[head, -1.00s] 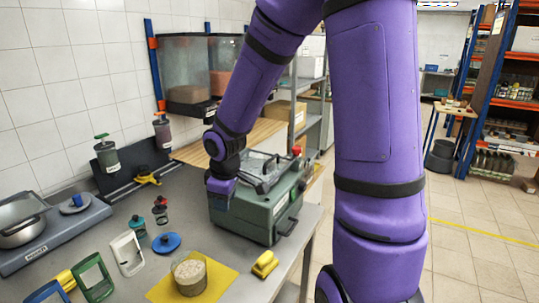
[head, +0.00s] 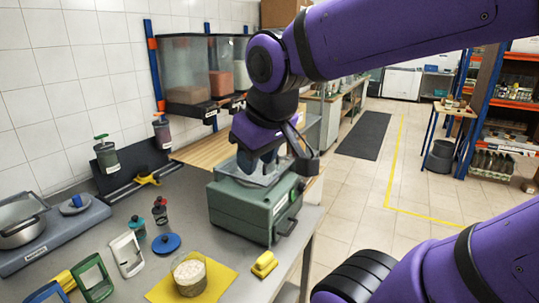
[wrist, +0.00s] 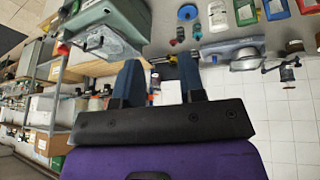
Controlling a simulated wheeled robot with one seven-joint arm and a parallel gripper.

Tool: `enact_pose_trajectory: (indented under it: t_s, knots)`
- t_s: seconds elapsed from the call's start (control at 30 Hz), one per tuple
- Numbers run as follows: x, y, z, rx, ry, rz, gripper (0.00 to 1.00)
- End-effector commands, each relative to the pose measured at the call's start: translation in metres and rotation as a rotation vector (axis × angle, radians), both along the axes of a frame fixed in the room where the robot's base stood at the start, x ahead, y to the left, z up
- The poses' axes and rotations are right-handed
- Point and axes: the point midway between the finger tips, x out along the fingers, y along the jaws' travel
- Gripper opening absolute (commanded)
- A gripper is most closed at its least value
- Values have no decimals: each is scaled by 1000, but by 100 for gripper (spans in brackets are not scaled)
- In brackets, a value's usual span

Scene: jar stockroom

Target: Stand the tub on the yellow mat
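A clear tub (head: 189,276) with pale grainy contents stands upright on the yellow mat (head: 222,280) at the front of the bench in the head view. Its base rests within the mat, with bare mat on both sides. My gripper (head: 258,160) is well away from the tub, above the green machine at the back right of the mat. In the wrist view my gripper (wrist: 159,65) has its two blue fingers apart, with nothing held between them. I cannot make out the tub or the mat in the wrist view.
The green machine (head: 243,212) with a clear top stands by the bench's right edge. A yellow block (head: 264,264) lies right of the mat, and a blue lid (head: 166,243) lies behind it. Frames and small bottles stand left. A scale with a pan (head: 20,228) is farther left.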

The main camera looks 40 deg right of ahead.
Motion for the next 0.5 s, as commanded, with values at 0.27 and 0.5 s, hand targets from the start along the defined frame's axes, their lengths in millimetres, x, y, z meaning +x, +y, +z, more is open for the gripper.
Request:
enact_pose_trajectory:
  t_s: [0.27,0.5]
  knots:
    - [-33,3,14,99,-43,-39,37]
    - [-36,3,14,107,-45,-43,37]
